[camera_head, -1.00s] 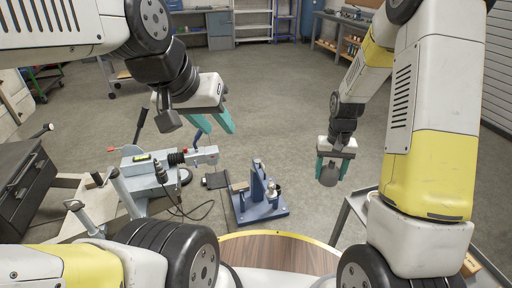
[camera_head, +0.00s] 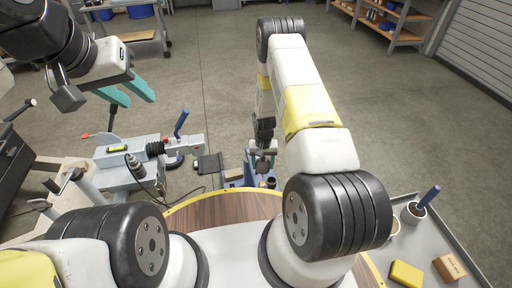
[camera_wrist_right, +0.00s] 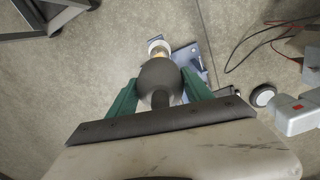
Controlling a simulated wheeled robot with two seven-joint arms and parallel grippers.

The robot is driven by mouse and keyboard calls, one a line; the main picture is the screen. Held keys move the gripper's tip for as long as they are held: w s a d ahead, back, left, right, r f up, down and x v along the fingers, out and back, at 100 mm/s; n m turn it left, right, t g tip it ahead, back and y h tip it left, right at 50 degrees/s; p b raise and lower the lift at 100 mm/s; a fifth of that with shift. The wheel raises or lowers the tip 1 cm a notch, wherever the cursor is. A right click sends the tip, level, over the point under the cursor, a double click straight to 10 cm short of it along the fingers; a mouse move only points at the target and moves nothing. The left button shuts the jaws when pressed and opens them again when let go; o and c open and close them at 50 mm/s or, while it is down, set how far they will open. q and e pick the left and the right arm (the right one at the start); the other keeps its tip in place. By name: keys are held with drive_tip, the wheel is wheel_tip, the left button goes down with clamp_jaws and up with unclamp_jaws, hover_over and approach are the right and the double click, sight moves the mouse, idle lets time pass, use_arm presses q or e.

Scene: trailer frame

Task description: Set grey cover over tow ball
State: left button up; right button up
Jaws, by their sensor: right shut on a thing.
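The grey cover (camera_wrist_right: 160,80), dark and rounded, sits between the teal fingers of my right gripper (camera_wrist_right: 158,92) in the right wrist view. My right gripper (camera_head: 262,152) is shut on it. In the head view it is above the blue stand (camera_head: 232,182), largely hidden by my right arm. The stand also shows in the wrist view (camera_wrist_right: 190,58). A pale round piece, seemingly the tow ball (camera_wrist_right: 157,46), shows just past the cover, partly hidden; the cover appears apart from it.
A grey tray (camera_head: 440,232) at right holds a yellow block (camera_head: 405,273), a small brown box (camera_head: 449,267) and a cup with a blue-handled tool (camera_head: 427,197). A dark cable lies on the floor by the coupling.

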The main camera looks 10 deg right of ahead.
hover_over(263, 183)
drive_tip(key=shift+a+f, duration=0.1)
drive_tip(key=shift+f, duration=7.1)
drive_tip(key=o, duration=1.4)
wheel_tip(263, 183, up, 8)
drive_tip(key=shift+f, duration=0.1)
